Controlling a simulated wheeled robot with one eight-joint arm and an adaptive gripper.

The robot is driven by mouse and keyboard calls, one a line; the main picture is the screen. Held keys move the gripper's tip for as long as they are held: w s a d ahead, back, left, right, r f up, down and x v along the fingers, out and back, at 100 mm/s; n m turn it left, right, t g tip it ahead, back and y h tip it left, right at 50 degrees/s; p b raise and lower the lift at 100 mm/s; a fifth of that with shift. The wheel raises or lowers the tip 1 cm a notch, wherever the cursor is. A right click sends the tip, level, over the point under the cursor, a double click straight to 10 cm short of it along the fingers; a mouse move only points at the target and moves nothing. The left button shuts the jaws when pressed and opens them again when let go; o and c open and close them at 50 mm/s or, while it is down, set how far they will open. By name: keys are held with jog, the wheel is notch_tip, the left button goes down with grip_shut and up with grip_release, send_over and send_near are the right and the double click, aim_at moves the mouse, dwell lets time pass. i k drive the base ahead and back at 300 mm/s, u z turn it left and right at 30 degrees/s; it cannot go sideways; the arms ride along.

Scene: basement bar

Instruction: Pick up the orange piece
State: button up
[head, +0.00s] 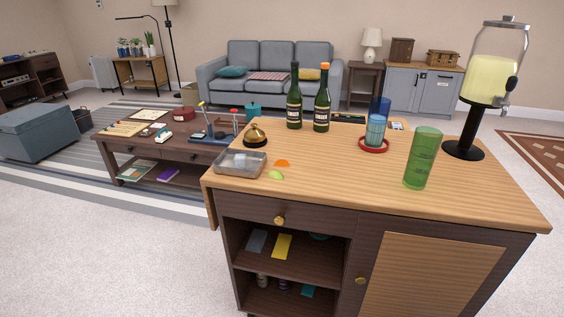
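The orange piece (282,163) is a small, flat orange wedge lying on the wooden top of the bar cabinet (330,189), near its left side. A green piece (276,175) of similar size lies just in front of it. A clear shallow container (240,163) stands just left of both pieces. My gripper is not in view, so its state and distance to the orange piece do not show.
A brass bell (255,136) stands behind the container. Two green bottles (294,103) stand at the back. A blue glass (375,131) on a red coaster (374,148), a tall green glass (422,158) and a drink dispenser (491,85) stand to the right. The front middle is clear.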

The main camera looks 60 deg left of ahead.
aim_at(282, 163)
jog(key=u, duration=0.05)
jog(key=k, duration=1.25)
jog(key=u, duration=2.15)
jog(key=i, duration=1)
jog(key=k, duration=0.85)
